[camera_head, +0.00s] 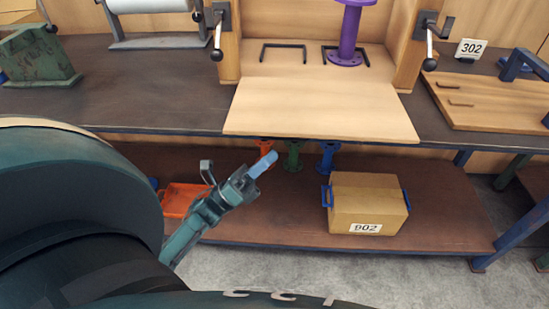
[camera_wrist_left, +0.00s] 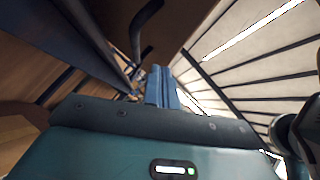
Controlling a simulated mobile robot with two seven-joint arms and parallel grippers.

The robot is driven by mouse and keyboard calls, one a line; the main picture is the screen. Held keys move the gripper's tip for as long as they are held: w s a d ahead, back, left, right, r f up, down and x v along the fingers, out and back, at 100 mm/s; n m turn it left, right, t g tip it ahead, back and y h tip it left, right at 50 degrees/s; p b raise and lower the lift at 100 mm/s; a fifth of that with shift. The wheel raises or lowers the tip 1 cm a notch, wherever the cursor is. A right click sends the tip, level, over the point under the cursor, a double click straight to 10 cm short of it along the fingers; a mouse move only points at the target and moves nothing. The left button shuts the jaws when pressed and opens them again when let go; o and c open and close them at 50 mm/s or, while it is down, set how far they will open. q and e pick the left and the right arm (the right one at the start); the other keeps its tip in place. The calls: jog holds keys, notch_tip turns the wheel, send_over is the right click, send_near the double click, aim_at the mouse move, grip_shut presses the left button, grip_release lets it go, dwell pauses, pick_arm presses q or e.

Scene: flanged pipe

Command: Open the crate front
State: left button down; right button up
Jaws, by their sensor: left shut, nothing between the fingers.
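The wooden crate (camera_head: 229,62) stands on the upper bench in the head view. Its front panel (camera_head: 320,110) is folded down and lies about flat, reaching out to the bench's front edge. A black latch with a lever sits on each front post, the left latch (camera_head: 218,30) and the right latch (camera_head: 429,38). A purple flanged pipe (camera_head: 350,30) stands inside. My left gripper (camera_head: 266,163) is below and in front of the panel, apart from it in the picture. Its blue fingers are closed together and empty; they also show in the left wrist view (camera_wrist_left: 161,87). My right gripper is out of view.
A cardboard box (camera_head: 367,192) marked 902 and an orange tray (camera_head: 182,200) stand on the lower shelf. Several small flanged pipes stand behind, including a green one (camera_head: 293,156). A wooden board (camera_head: 490,100) lies on the bench at right.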

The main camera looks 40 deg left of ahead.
pick_arm(q)
jog(key=b+v, duration=0.1)
jog(key=v, duration=0.6)
jog(key=shift+a+f+b, duration=0.2)
jog(key=shift+a+b, duration=0.1)
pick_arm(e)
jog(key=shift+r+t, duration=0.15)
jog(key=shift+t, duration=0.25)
pick_arm(q)
jog(key=shift+r, duration=0.1)
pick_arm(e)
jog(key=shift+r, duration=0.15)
